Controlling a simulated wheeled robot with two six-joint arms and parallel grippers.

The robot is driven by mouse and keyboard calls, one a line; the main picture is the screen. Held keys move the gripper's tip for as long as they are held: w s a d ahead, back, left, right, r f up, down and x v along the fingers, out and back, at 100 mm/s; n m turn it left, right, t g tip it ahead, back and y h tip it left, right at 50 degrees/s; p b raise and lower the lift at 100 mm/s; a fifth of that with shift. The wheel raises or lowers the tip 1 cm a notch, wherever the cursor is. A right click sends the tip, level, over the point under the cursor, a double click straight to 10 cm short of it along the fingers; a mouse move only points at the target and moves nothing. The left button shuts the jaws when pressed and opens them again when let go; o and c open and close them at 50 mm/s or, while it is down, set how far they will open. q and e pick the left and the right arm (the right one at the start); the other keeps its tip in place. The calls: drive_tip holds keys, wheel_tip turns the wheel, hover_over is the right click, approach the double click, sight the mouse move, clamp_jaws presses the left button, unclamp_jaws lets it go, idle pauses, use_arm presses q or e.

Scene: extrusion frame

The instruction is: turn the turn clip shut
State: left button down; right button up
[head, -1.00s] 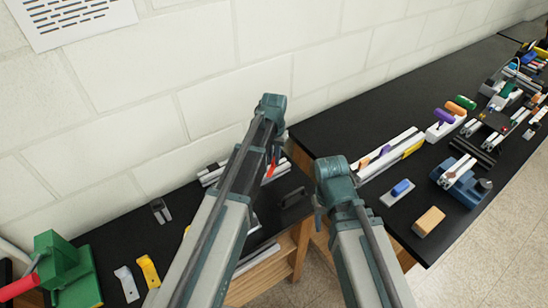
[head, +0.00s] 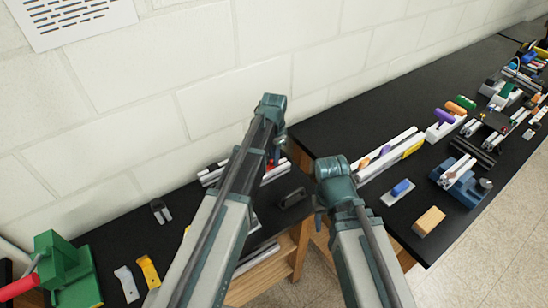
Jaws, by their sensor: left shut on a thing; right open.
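The turn clip is a small red piece (head: 270,163), mostly hidden behind my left wrist. It sits by light aluminium extrusion bars (head: 279,171) on the black bench near the wall. My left gripper (head: 276,152) points down at the clip and is shut on it; the fingertips are largely hidden by my arm. How far round the clip is turned cannot be made out. My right gripper (head: 319,224) is open and empty, hanging over the gap between the two benches, well apart from the clip.
A dark block (head: 292,198) lies right of the extrusion. A green press (head: 62,265) and yellow (head: 148,270) and white brackets (head: 126,282) stand at the left. The right bench holds a blue vise (head: 462,185), a wooden block (head: 429,221) and a blue-handled piece (head: 400,188).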

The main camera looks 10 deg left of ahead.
idle(0.5)
use_arm(q)
drive_tip(key=c, duration=0.9)
unclamp_jaws()
drive_tip(key=shift+r, duration=0.1)
wheel_tip(320, 180, up, 14)
drive_tip(key=p, duration=1.3)
drive_tip(key=shift+f+p, duration=0.2)
drive_tip(key=shift+p, duration=0.2)
drive_tip(key=s+d+f+n+b, duration=0.1)
drive_tip(key=s+d+f+b, duration=0.1)
drive_tip(key=s, duration=0.5)
drive_tip(key=s+d+f+n+b, duration=0.2)
drive_tip(key=s+d+f+b, duration=0.1)
drive_tip(key=s, duration=0.4)
drive_tip(key=s+d+f+n+y+b, duration=0.1)
drive_tip(key=s+d+f+n+b, duration=0.1)
drive_tip(key=s, duration=0.6)
drive_tip(key=shift+d+f+b, duration=0.25)
drive_tip(key=shift+f+b, duration=0.3)
drive_tip(key=shift+b, duration=0.05)
